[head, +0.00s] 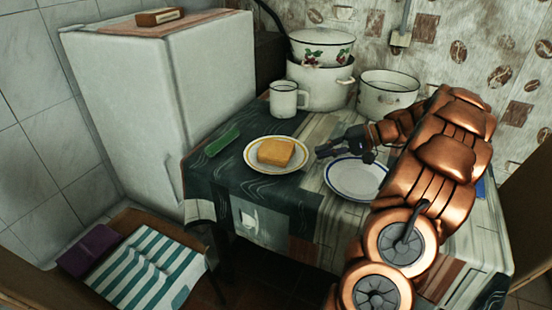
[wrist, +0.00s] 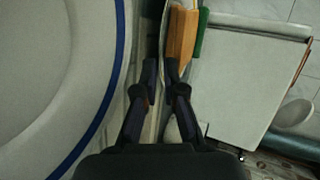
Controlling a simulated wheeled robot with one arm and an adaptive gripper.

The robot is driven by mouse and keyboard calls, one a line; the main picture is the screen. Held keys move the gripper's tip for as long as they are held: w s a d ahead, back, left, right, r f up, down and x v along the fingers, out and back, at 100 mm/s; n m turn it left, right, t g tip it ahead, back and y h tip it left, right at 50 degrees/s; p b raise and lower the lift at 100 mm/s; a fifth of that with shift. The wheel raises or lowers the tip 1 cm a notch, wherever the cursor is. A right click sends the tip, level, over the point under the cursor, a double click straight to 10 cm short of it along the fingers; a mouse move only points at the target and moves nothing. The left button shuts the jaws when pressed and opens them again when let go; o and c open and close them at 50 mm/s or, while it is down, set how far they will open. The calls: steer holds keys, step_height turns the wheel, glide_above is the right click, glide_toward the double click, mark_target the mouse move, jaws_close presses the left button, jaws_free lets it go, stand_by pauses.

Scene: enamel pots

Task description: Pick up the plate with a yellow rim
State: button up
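The plate with a yellow rim (head: 297,161) lies on the table in the head view, left of my gripper. A thick golden-brown block like bread or a sponge (head: 275,153) rests on it; this block also shows beyond my fingertips in the wrist view (wrist: 182,38). My gripper (head: 322,151) is just right of this plate, between it and a blue-rimmed plate (head: 352,181).
The blue-rimmed plate fills the left of the wrist view (wrist: 60,80). A white mug (head: 284,100), stacked pots (head: 320,85) and a wide pot (head: 388,95) stand behind. A green object (head: 223,140) lies left of the plate. A white fridge (head: 165,100) stands at left.

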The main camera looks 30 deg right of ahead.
mark_target(301, 158)
steer(key=shift+x, duration=2.15)
jaws_close()
